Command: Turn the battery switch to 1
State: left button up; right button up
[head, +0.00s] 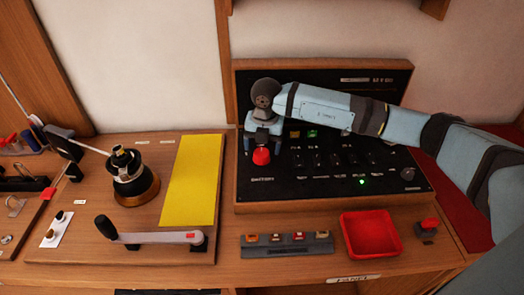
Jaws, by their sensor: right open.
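My right arm reaches in from the right across the panel. My right gripper (262,147) is open, with its dark fingers pointing down on either side of the red knob's upper part. I cannot tell whether the fingers touch the knob. The gripper hides the knob's top and any position marks around it. My left gripper is not in view.
The panel also has small switches and green lights (362,182). In front are a red tray (371,234), a grey fuse strip (287,244) and a red button (429,224). To the left are a yellow sheet (192,180), a winch (133,178) and a crank handle (150,237).

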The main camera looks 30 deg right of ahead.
aim_at(262, 152)
jog(key=shift+f, duration=1.55)
jog(key=shift+c, duration=0.2)
jog(key=c, duration=0.9)
